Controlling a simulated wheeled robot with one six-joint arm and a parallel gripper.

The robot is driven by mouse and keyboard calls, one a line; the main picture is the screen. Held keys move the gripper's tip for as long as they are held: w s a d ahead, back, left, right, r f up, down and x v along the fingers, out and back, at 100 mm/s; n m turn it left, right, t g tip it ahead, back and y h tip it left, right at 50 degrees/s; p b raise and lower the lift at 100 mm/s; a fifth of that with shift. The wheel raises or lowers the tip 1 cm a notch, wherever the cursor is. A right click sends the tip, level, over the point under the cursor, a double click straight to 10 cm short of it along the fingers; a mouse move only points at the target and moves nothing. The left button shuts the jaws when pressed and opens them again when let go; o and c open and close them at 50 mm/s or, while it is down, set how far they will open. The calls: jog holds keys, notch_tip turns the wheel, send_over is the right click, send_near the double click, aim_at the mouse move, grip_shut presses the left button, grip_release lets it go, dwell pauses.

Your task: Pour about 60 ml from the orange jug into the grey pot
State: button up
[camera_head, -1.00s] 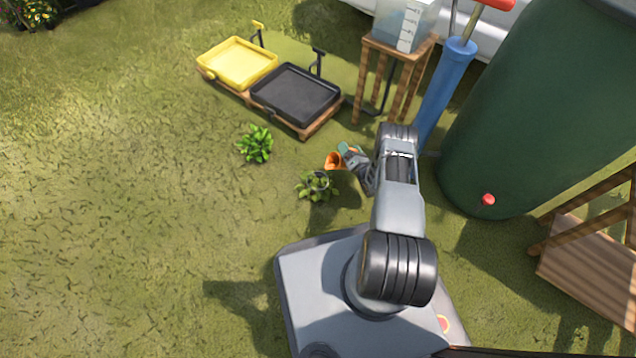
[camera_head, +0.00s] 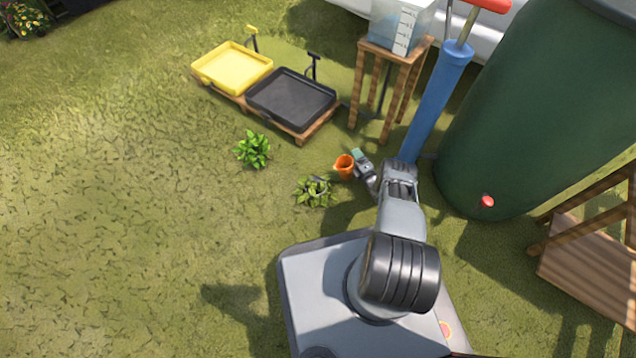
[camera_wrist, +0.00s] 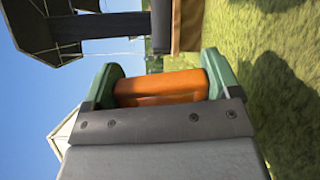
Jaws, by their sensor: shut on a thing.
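The orange jug (camera_head: 344,168) is held off to the right of the nearer plant, its opening facing up in the head view. My gripper (camera_head: 358,157) is shut on it from the right. In the wrist view the jug's orange part (camera_wrist: 160,88) sits between the green fingers. The grey pot (camera_head: 322,183) is mostly hidden by the leaves of the nearer plant; only a bit of grey rim shows. The jug is up and to the right of this pot in the picture, apart from it. The jug's contents cannot be made out.
A second leafy plant (camera_head: 253,150) stands to the left. Yellow (camera_head: 232,66) and black (camera_head: 291,98) trays lie beyond. A wooden stand (camera_head: 390,95), blue pump (camera_head: 440,95) and large green barrel (camera_head: 540,110) are close on the right. The grass at left is clear.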

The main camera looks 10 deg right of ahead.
jog(key=shift+w+d+f+m, duration=0.1)
jog(key=shift+d+f+m, duration=0.15)
jog(key=shift+f+m, duration=0.25)
jog(key=shift+w+d+f+m, duration=0.1)
jog(key=shift+d+f+m, duration=0.1)
jog(key=shift+f+m, duration=0.3)
dwell(1.4)
